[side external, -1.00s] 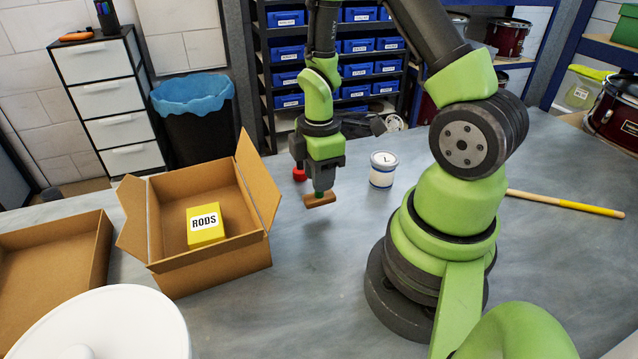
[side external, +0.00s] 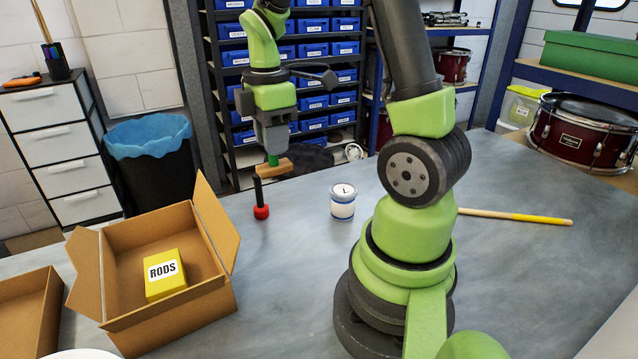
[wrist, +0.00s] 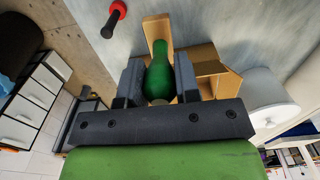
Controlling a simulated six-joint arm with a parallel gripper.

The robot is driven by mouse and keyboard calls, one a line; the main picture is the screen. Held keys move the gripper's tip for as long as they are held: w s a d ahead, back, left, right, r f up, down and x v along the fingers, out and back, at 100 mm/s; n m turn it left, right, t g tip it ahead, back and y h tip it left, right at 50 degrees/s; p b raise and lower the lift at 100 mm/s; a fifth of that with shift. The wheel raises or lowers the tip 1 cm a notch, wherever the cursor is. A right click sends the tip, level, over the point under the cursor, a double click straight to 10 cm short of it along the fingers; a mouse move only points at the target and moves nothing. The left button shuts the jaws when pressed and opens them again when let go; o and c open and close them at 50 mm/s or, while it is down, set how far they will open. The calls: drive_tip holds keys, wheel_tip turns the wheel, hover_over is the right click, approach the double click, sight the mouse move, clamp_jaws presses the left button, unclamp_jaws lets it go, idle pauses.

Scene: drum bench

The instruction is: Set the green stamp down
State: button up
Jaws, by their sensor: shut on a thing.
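The green stamp has a rounded green handle (wrist: 159,76) and a tan wooden base (side external: 262,168). My gripper (side external: 272,150) is shut on its handle. The handle sits between the two dark fingers in the wrist view, and the wooden base (wrist: 156,30) sticks out beyond them. In the side external view the stamp is held up in the air, above the far part of the grey bench (side external: 300,270). Most of the handle is hidden there by the fingers.
A red-ended thing with a black handle (side external: 261,208) stands upright just below the stamp in the side view. A white tin (side external: 343,204) stands to its right. A stick (side external: 512,216) lies at right.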

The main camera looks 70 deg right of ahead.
drive_tip(key=s+d, duration=0.2)
drive_tip(key=d, duration=2.1)
drive_tip(key=shift+w+a+f, duration=0.1)
drive_tip(key=shift+w+f, duration=0.05)
drive_tip(key=shift+f, duration=3.7)
drive_tip(key=shift+w+a+f, duration=0.1)
drive_tip(key=shift+f, duration=3.75)
drive_tip(key=shift+f, duration=0.15)
drive_tip(key=o, duration=0.9)
